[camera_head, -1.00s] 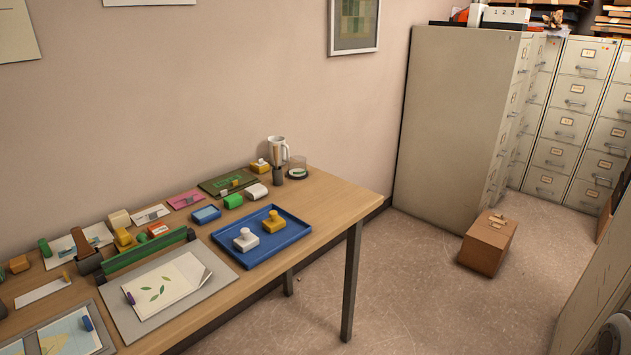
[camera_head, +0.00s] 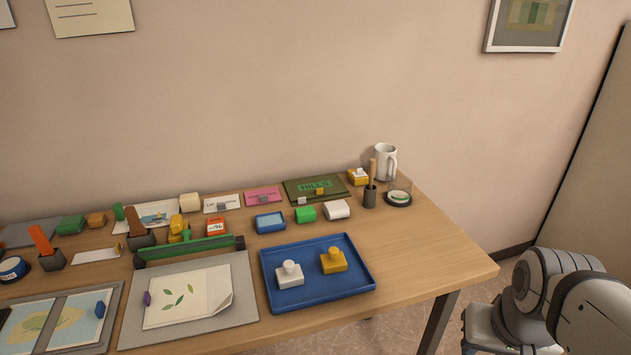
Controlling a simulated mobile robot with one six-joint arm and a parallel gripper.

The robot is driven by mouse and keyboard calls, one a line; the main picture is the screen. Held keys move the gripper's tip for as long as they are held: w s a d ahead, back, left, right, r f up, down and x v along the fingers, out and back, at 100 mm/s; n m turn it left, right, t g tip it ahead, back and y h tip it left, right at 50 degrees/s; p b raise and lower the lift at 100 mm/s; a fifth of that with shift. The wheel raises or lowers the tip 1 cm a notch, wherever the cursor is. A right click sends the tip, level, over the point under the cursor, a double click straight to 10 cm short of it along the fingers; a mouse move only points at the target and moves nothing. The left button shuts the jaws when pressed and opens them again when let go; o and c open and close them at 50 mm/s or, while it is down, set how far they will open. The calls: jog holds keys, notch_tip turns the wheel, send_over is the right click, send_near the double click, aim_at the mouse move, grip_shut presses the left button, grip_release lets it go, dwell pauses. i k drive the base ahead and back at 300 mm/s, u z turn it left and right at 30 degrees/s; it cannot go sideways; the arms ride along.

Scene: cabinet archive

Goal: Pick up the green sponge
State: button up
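A small bright green block (camera_head: 305,213) lies on the wooden table, left of a white block and behind the blue tray. A darker green block (camera_head: 71,225) lies at the far left of the table. I cannot tell for sure which of the two is the sponge. Part of my arm shows at the bottom right, beyond the table's right end. My gripper is not in view.
The blue tray (camera_head: 269,286) holds a white and a yellow stamp-like piece. A white mug (camera_head: 385,162), a grey cup (camera_head: 370,196) with a brush and a glass stand at the back right. A paper trimmer (camera_head: 238,315) lies left of the tray. The table's right front corner is bare.

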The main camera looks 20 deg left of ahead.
aim_at(302, 215)
jog(key=u, duration=0.55)
jog(key=i, duration=1)
jog(key=u, duration=0.5)
jog(key=k, duration=0.9)
jog(key=u, duration=0.2)
jog(key=i, duration=0.9)
jog(key=z, duration=0.1)
